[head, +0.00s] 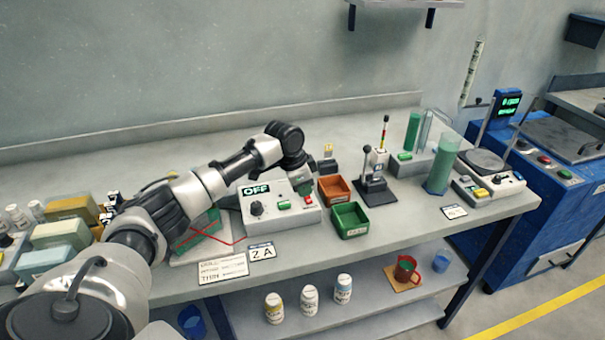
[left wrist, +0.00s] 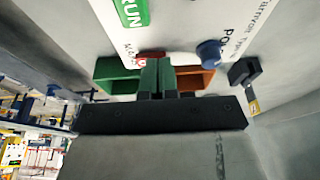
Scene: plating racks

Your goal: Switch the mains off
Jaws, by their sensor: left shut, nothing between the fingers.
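The white power unit (head: 280,216) stands on the bench. My right gripper is not in view.
An orange bin (head: 334,189) and a green bin (head: 350,220) sit right of the unit. A black lever stand (head: 375,187) is beyond them. A ZA card (head: 262,252) lies in front. Several bottles and blocks are at the left.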

